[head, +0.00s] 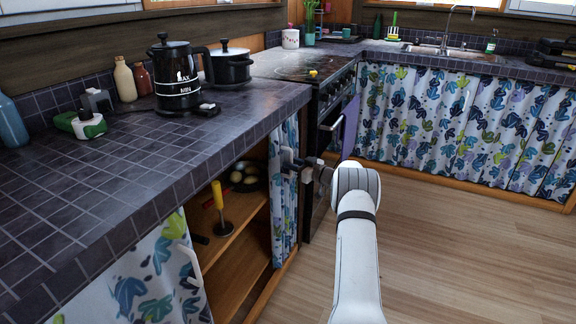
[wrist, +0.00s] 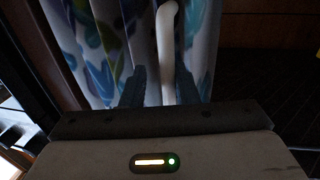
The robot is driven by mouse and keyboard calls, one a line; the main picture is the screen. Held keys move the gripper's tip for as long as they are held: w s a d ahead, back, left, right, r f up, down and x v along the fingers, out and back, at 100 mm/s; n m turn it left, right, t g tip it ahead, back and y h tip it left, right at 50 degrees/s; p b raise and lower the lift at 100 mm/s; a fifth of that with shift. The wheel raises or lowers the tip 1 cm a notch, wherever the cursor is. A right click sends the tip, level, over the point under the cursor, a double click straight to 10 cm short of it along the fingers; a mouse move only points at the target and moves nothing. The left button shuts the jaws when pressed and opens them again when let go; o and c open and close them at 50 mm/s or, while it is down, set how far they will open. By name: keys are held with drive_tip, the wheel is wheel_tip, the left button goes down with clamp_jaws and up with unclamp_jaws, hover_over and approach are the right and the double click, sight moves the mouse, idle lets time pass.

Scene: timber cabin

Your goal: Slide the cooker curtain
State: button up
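The curtain beside the cooker (head: 284,205), white with blue and green leaves, hangs bunched at the right side of the open cabinet. My gripper (head: 291,163) is in front of it, near its upper part. In the wrist view the curtain (wrist: 105,30) hangs in folds behind my gripper (wrist: 160,85). A white curved handle (wrist: 168,50) passes between the two dark fingers. It lies close to the right finger, with a gap visible on the left, so the fingers look open around it. The handle is not clearly visible in the head view.
The open cabinet shelf (head: 235,235) holds a yellow-handled tool (head: 219,205) and a dark pan. Another curtain (head: 155,275) with a white handle (head: 190,262) is at the left. The cooker (head: 330,115) stands right of the cabinet. The wooden floor (head: 480,250) is clear.

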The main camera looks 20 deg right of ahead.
drive_tip(key=shift+o, duration=0.7)
drive_tip(key=shift+d, duration=0.1)
drive_tip(key=shift+a, duration=0.2)
drive_tip(key=p+v, duration=0.1)
drive_tip(key=v, duration=0.7)
drive_tip(key=shift+p, duration=0.4)
